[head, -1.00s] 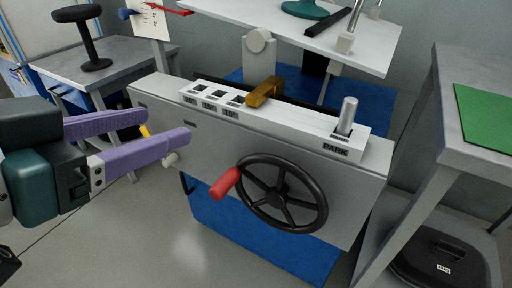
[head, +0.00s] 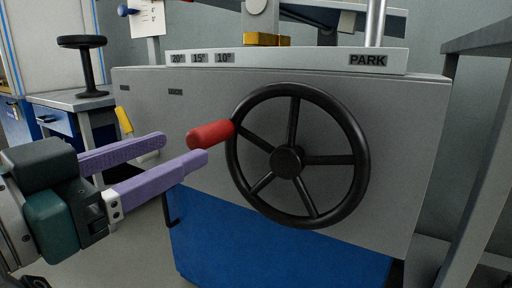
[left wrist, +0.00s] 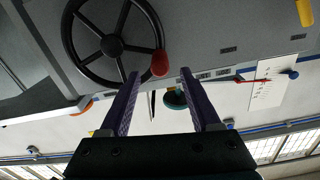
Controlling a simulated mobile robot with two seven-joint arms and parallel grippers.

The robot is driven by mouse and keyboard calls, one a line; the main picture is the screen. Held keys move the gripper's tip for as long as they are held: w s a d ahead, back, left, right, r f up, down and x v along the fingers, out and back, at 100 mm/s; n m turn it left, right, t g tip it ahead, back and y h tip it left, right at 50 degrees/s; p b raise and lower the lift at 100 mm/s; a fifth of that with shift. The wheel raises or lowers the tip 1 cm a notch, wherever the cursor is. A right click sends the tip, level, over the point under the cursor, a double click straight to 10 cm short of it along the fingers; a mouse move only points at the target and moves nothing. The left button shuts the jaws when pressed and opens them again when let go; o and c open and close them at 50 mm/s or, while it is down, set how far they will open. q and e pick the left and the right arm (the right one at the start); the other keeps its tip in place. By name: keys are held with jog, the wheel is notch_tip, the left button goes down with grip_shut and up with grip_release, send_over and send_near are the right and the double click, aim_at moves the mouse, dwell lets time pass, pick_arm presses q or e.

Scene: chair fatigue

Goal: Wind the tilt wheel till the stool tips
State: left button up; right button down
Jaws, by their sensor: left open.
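The black tilt wheel (head: 288,162) is on the grey front panel, with a red handle (head: 212,134) on its left rim. My left gripper (head: 184,149) is open and empty, its purple fingers just left of and slightly below the handle. Whether they touch it is unclear. The left wrist view shows the wheel (left wrist: 112,44) and red handle (left wrist: 159,62) beyond the fingertips, with the handle between them in the picture or close to one. A teal round part (left wrist: 174,98), possibly of the stool, shows there. My right gripper is out of view.
A scale strip (head: 300,60) reads 20, 15, 10 and PARK, with a metal post (head: 376,22) at PARK and a brass block (head: 266,39) behind. A black stool-like object (head: 88,68) stands on a left bench. A grey frame stands at right.

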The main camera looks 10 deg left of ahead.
aim_at(214, 135)
pick_arm(q)
jog(key=b+x, duration=0.3)
jog(key=x, duration=0.3)
jog(key=shift+w+d+f, duration=0.1)
jog(key=shift+w+f, duration=0.05)
jog(key=shift+w, duration=0.25)
jog(key=shift+w+d, duration=0.25)
jog(key=shift+w, duration=0.35)
jog(key=shift+c, duration=0.2)
grip_shut()
